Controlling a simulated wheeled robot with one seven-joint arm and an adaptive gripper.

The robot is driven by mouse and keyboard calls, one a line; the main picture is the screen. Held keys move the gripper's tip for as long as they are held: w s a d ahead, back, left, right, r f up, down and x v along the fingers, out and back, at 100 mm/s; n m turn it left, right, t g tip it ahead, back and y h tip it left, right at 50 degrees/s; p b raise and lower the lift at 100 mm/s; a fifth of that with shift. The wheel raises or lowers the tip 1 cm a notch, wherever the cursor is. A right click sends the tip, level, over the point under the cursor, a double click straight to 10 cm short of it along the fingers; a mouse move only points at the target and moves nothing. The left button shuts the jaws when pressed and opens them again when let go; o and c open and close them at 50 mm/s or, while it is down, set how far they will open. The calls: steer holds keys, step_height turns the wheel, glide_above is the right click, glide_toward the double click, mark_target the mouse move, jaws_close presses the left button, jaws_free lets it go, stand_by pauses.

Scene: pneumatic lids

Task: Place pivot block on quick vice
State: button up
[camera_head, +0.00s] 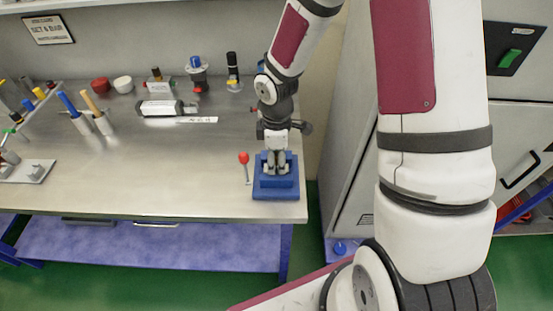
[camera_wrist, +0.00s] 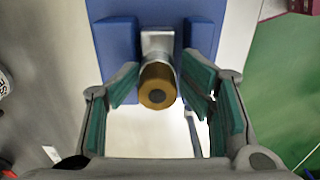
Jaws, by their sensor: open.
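The blue quick vice (camera_head: 275,190) stands at the right front corner of the workbench; its blue parts (camera_wrist: 117,45) also fill the upper wrist view. What appears to be the pivot block (camera_wrist: 157,84), a silver piece with a brass-coloured round end, sits between the blue parts. My gripper (camera_head: 277,165) is over the vice, pointing down. In the wrist view its teal-padded fingers (camera_wrist: 165,98) are spread on either side of the brass end, with gaps to both pads. The lower part of the silver piece is hidden, so its seating cannot be told.
A red-knobbed lever (camera_head: 244,160) stands just left of the vice. A white and black cylinder (camera_head: 165,108), a blue-topped fitting (camera_head: 197,72) and a yellow-ringed black part (camera_head: 233,72) are at the back. A grey cabinet (camera_head: 345,150) is right of the bench. The bench's front middle is clear.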

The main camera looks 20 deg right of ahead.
step_height(320, 180, up, 13)
steer(key=s+r+m+t, duration=0.5)
steer(key=s+r+m, duration=0.8)
steer(key=s+r, duration=0.5)
steer(key=shift+r+m+t, duration=0.3)
steer(key=shift+r, duration=0.1)
steer(key=shift+s, duration=0.1)
steer(key=shift+w+f+b, duration=0.3)
steer(key=shift+w+b, duration=0.05)
